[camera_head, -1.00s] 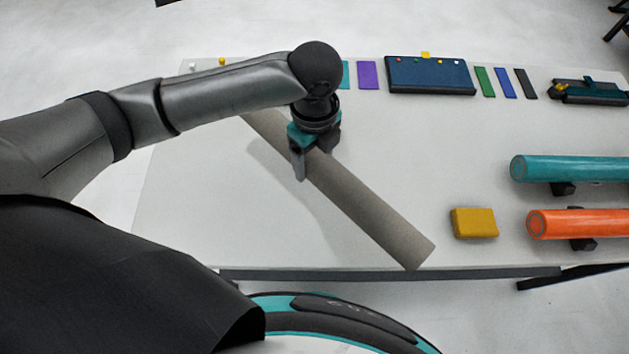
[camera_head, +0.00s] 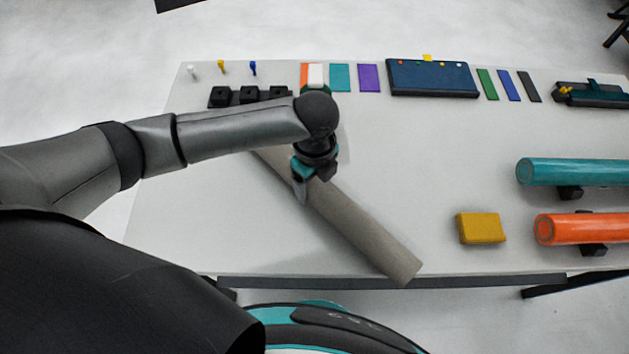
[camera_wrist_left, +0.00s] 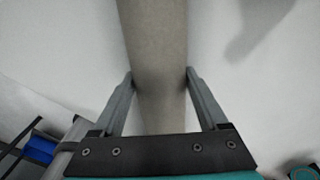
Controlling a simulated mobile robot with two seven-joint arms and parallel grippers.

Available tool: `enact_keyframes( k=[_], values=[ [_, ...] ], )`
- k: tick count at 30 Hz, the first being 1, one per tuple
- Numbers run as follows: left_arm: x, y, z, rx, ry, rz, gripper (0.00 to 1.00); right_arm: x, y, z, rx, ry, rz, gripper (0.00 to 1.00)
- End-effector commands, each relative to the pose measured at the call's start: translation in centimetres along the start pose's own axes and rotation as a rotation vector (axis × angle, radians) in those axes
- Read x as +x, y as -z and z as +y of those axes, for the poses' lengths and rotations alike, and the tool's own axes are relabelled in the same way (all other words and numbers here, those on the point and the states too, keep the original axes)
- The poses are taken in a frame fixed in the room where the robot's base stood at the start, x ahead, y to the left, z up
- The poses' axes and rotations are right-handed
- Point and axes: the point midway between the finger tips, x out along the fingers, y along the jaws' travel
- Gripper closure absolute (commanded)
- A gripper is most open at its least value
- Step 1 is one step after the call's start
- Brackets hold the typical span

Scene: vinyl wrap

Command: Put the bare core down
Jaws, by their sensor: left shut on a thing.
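The bare core (camera_head: 362,234) is a long grey-brown tube. In the head view it lies diagonally over the white table (camera_head: 430,150), its near end by the table's front edge. My left gripper (camera_head: 301,188) is shut around the core's middle part. In the left wrist view the core (camera_wrist_left: 155,50) runs up between the two fingers (camera_wrist_left: 160,92), which touch its sides. Part of the core is hidden behind my left arm. I cannot tell for sure whether the core touches the table. My right gripper is not in view.
A yellow block (camera_head: 481,228), an orange roll (camera_head: 585,229) and a teal roll (camera_head: 575,172) are at the right. Black holders (camera_head: 248,96) stand behind my left arm. A dark blue case (camera_head: 432,78) and several coloured strips line the back edge. The table's middle right is clear.

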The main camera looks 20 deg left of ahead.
Motion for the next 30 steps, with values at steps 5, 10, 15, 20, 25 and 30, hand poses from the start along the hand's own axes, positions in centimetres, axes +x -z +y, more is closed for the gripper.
enact_keyframes(
  k=[5,10,15,20,25,30],
  values=[
    [0.1,0.0,0.0,0.0,-0.001,0.0,0.07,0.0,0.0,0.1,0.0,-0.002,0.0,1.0],
    [0.1,0.0,0.0,0.0,-0.001,0.0,0.0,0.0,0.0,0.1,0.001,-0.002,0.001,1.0],
    [-0.1,0.0,0.0,0.001,0.0,0.0,0.0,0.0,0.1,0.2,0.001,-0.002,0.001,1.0],
    [-2.1,0.0,-0.1,0.002,0.002,0.001,0.0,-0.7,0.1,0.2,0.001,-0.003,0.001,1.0],
    [-5.9,0.0,-0.1,0.002,0.004,0.0,0.0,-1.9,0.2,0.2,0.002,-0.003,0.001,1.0],
    [-9.3,0.0,-0.1,0.001,0.003,0.0,0.0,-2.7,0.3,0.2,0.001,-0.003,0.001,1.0]
  ],
)
